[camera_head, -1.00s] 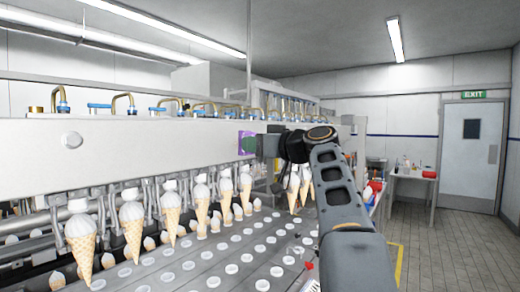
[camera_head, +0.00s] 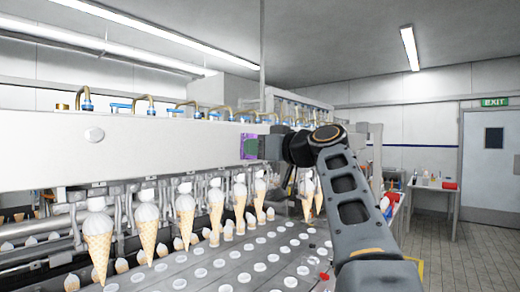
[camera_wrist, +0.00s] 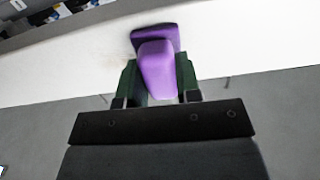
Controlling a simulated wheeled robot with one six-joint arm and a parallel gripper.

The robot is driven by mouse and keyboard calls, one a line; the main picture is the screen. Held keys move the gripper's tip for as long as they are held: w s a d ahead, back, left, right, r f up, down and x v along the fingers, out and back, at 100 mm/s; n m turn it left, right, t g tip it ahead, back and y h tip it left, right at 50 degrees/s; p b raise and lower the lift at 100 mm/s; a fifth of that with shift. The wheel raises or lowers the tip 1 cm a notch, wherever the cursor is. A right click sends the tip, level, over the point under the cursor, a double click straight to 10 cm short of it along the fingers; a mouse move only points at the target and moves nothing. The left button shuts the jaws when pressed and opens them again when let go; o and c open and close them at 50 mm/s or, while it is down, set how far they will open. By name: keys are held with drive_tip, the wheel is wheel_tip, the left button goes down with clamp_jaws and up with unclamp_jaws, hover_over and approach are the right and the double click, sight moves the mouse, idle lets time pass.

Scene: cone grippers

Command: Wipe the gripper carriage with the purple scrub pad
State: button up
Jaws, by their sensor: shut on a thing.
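The gripper carriage (camera_head: 150,150) is the long white beam above the rows of ice cream cones. It also shows as a pale band in the wrist view (camera_wrist: 245,45). My gripper (camera_head: 259,147) is at the beam's front face, towards its right part. It is shut on the purple scrub pad (camera_head: 246,139), which also shows between the fingers in the wrist view (camera_wrist: 157,72). The pad's flat far end appears to be against the beam; exact contact cannot be told. A faint brownish mark (camera_wrist: 118,78) shows on the beam left of the pad.
Several cones (camera_head: 97,245) hang below the beam, over a grey plate (camera_head: 240,268) with rows of round white holes. Brass and blue fittings (camera_head: 145,101) stand along the beam's top. A side table (camera_head: 435,187) stands at the right, with clear tiled floor (camera_head: 430,245) beside it.

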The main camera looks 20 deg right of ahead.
drive_tip(key=b+v, duration=0.2)
drive_tip(key=v, duration=0.4)
idle(0.3)
drive_tip(key=shift+b+v, duration=0.55)
drive_tip(key=shift+v, duration=0.95)
drive_tip(key=shift+w, duration=0.1)
drive_tip(key=p+x, duration=0.1)
drive_tip(key=x, duration=0.5)
drive_tip(key=shift+w+a, duration=0.2)
drive_tip(key=shift+w, duration=0.15)
drive_tip(key=shift+p+x, duration=0.35)
drive_tip(key=shift+x, duration=0.65)
idle(0.4)
drive_tip(key=shift+d, duration=0.15)
